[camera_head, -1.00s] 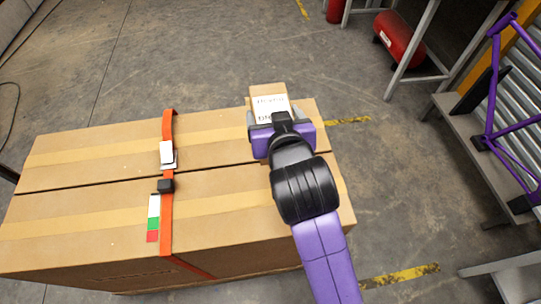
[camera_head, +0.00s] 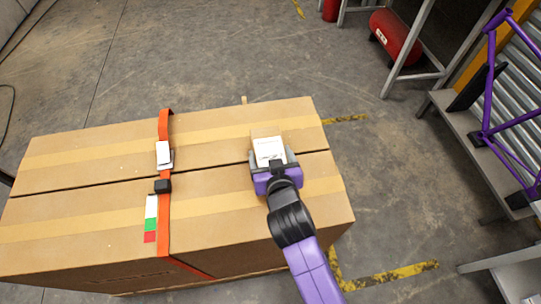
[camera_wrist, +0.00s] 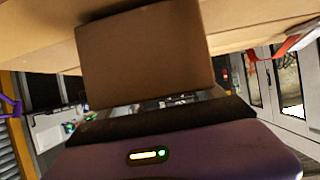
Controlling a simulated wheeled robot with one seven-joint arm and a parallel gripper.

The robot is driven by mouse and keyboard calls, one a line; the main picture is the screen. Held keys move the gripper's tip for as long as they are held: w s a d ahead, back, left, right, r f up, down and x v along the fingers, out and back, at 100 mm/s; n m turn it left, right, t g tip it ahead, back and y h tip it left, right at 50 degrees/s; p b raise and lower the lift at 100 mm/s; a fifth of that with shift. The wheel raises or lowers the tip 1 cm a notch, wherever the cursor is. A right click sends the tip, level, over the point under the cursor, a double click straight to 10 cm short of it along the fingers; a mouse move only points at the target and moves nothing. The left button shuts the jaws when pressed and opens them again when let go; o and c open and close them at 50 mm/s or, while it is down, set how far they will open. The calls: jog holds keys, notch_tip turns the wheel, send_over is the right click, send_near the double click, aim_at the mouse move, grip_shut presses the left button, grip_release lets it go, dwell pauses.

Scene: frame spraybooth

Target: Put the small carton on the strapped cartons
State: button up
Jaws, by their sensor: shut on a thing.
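The small carton (camera_head: 268,150), brown with a white label, is in my gripper (camera_head: 272,166). In the head view the gripper is shut on it, over the right part of the strapped cartons (camera_head: 90,215). In the wrist view the small carton (camera_wrist: 148,55) fills the upper middle, with the strapped cartons (camera_wrist: 245,15) behind it. I cannot tell whether the small carton touches their top. The strapped cartons are two long brown boxes side by side, with an orange strap (camera_head: 165,125) around them left of the gripper.
The strap carries a dark buckle (camera_head: 163,186) and a white tag (camera_head: 163,153). A bench with a purple frame (camera_head: 490,90) stands at the right. A red tank (camera_head: 398,38) lies at the back right. The top left of the strapped cartons is clear.

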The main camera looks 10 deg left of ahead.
jog(key=shift+f, duration=0.25)
jog(key=shift+f, duration=0.1)
jog(key=o, duration=1.9)
jog(key=shift+f, duration=0.1)
jog(key=shift+o, duration=0.2)
jog(key=shift+s+r, duration=0.1)
jog(key=shift+r, duration=0.1)
jog(key=v, duration=1.1)
jog(key=shift+s+r, duration=0.2)
jog(key=shift+s, duration=0.15)
jog(key=shift+d, duration=0.15)
